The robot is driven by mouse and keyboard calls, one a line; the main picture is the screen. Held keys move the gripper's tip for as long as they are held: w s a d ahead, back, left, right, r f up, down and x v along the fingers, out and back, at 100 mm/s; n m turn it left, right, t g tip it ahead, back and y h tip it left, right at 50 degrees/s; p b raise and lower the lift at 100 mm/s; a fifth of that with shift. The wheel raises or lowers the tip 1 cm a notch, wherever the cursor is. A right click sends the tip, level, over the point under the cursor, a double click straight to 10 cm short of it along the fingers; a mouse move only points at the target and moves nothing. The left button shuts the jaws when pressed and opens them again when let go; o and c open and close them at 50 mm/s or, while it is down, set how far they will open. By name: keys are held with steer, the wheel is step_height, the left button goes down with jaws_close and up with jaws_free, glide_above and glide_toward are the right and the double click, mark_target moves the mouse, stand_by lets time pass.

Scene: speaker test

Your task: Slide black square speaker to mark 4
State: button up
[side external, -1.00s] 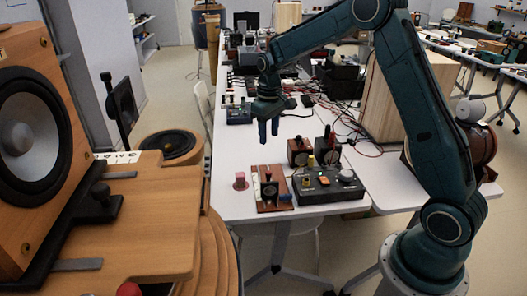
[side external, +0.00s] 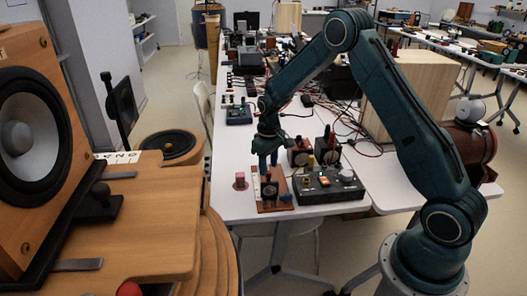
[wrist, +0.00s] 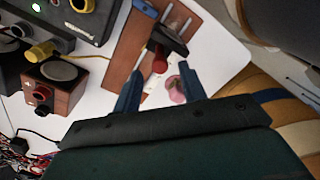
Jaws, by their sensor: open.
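The black square speaker (side external: 270,190) stands on a small brown board (side external: 284,205) near the front edge of the white table. A pale strip (side external: 256,188) runs along the board's left side; its marks are too small to read. My gripper (side external: 268,170) points down just above and behind the speaker, partly overlapping the board's far end. In the wrist view, what looks like the speaker (wrist: 168,38) shows as a dark block with a red knob (wrist: 160,65) on the brown board (wrist: 128,40). My gripper (wrist: 160,86) is open, with nothing held; the knob lies just beyond the fingertips.
Cables (side external: 350,125) cross the table behind. A wooden speaker cabinet (side external: 30,130) fills the left foreground.

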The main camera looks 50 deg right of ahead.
steer(key=shift+f, duration=1.15)
jaws_close()
